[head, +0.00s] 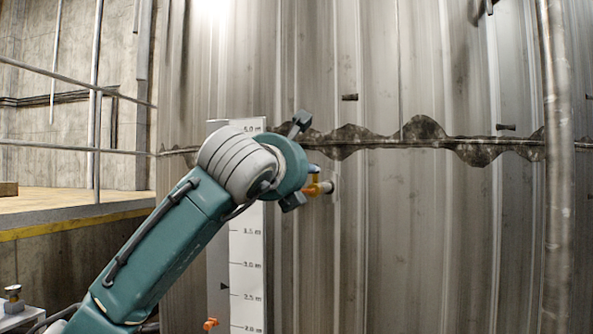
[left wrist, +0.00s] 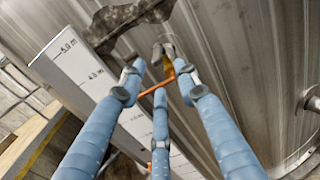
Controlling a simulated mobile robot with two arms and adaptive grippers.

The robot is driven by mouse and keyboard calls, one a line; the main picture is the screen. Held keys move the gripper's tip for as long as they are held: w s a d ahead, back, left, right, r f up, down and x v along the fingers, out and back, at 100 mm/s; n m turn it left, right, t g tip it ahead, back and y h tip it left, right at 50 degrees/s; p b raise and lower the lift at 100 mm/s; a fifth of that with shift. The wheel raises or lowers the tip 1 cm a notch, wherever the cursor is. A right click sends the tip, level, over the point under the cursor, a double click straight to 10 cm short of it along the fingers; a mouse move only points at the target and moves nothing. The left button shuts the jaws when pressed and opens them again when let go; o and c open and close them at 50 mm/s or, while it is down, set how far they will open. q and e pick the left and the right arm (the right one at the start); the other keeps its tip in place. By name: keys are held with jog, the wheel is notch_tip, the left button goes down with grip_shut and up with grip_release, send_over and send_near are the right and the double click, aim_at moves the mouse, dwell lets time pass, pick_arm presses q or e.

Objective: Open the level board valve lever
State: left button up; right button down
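The level board (head: 247,265) is a tall white scale with metre marks, standing against the metal tank wall; it also shows in the left wrist view (left wrist: 75,65). The upper valve (head: 326,187) sticks out of the wall beside the board, partly hidden behind my left gripper (head: 299,162). In the left wrist view, its orange lever (left wrist: 157,87) lies across the space between the spread fingers of my left gripper (left wrist: 158,70). The fingers are open around it; whether any finger touches it I cannot tell. My right gripper is not in view.
A second, lower orange valve (head: 210,324) sits near the board's bottom. The ribbed tank wall (head: 430,240) fills the right side, with a vertical pipe (head: 556,200). A ledge with a yellow edge (head: 75,226) and metal railings stand at the left.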

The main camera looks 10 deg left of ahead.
pick_arm(q)
jog(key=s, duration=0.2)
jog(key=shift+s+a+f, duration=0.1)
jog(key=shift+s+a, duration=0.1)
jog(key=shift+s, duration=0.2)
jog(key=shift+d, duration=0.1)
